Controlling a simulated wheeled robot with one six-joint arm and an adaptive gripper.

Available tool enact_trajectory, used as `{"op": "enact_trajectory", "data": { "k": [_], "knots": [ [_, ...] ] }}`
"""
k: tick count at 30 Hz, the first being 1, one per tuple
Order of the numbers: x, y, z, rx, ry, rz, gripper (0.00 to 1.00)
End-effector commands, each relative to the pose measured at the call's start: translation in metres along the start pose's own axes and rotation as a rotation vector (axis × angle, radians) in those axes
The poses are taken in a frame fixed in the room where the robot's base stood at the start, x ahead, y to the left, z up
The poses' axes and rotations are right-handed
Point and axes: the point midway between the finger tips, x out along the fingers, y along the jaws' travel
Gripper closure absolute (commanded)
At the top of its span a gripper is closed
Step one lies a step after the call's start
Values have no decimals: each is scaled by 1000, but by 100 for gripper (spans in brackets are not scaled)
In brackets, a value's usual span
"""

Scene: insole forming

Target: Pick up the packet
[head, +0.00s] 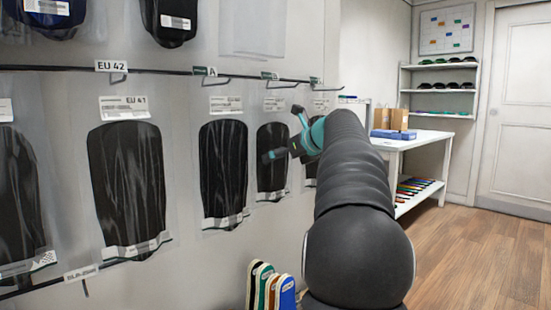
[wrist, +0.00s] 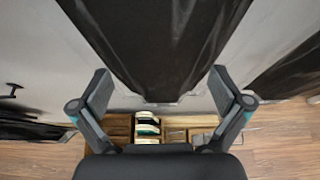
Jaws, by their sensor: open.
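Several clear packets with dark insoles hang on the wall. The fingers are open and hold nothing. I cannot tell for sure which packet in the head view this is. My arm hides part of the farther packets.
A wooden rack (wrist: 120,127) with several insoles stands below. A white table (head: 425,137) with boxes (head: 391,119) is at the right, with shelves (head: 437,90) behind. Hook rails (head: 60,69) run along the wall. The wooden floor (head: 470,260) at the right is clear.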

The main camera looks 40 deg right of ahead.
Motion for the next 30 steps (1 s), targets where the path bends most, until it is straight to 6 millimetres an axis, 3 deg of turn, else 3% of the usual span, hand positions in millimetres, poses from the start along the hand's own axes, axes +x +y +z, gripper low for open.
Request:
{"op": "enact_trajectory", "data": {
  "k": [2,6,9,23,25,30],
  "knots": [
    [0,0,0,0,0,0,3],
    [0,0,0,0,0,0,38],
    [0,0,0,0,0,0,57],
    [-5,0,10,0,-1,-1,57],
    [-8,0,17,-1,-1,-1,57],
    [-30,-1,3,2,-1,-3,57]
  ]
}}
